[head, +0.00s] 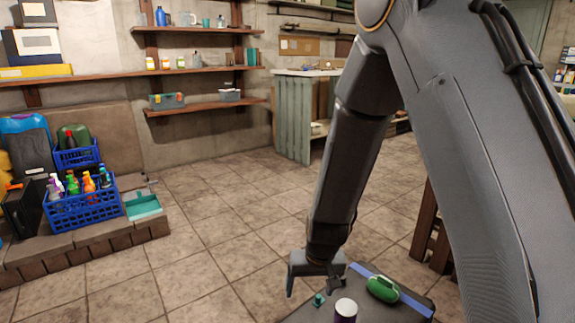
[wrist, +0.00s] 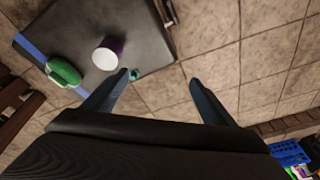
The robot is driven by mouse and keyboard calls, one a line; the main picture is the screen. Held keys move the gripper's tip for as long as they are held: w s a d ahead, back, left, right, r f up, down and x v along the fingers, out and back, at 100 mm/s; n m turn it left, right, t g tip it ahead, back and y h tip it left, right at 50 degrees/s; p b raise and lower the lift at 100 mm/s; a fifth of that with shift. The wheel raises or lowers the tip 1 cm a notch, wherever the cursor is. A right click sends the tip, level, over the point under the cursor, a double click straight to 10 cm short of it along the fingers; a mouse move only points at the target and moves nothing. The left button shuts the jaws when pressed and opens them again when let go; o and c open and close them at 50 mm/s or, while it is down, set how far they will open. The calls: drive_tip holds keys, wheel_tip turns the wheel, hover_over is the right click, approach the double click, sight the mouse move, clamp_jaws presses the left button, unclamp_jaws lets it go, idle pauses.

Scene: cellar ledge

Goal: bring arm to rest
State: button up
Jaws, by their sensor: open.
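My gripper (head: 312,284) hangs at the end of my bent arm, low in the head view, beside a dark flat-topped surface (head: 384,309). In the wrist view my gripper (wrist: 160,80) has its two fingers spread apart with nothing between them. Below and beside the fingers, the dark surface (wrist: 135,27) bears a purple and white cup-like thing (wrist: 106,55), a green rounded thing (wrist: 64,72) and a small teal thing (wrist: 135,74). The same cup-like thing (head: 345,311) and green thing (head: 382,288) show in the head view.
At the left, a low brick ledge (head: 85,245) bears a blue crate (head: 82,211) of bottles and a teal tray (head: 142,206). Shelves (head: 205,107) line the back wall, with a greenish wooden cabinet (head: 293,118) beside them. The tiled floor (head: 215,235) between is clear.

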drive_tip(key=s+a+r+n+g, duration=0.1)
drive_tip(key=s+a+r+n, duration=0.2)
drive_tip(key=s+a+r, duration=0.6)
drive_tip(key=s+d+r+n+g, duration=0.1)
drive_tip(key=s+r, duration=0.4)
drive_tip(key=s, duration=0.4)
drive_tip(key=s+r+n+g, duration=0.1)
drive_tip(key=s+r, duration=0.4)
drive_tip(key=s, duration=0.3)
drive_tip(key=d+r+m+p, duration=0.3)
drive_tip(key=d+r+p, duration=0.7)
drive_tip(key=r+p, duration=0.3)
drive_tip(key=s+d+r+m+h+p, duration=0.1)
drive_tip(key=d+r+m+p, duration=0.2)
drive_tip(key=d+r+p, duration=0.8)
drive_tip(key=shift+r+p, duration=1.15)
drive_tip(key=shift+p, duration=2.55)
drive_tip(key=shift+s, duration=0.1)
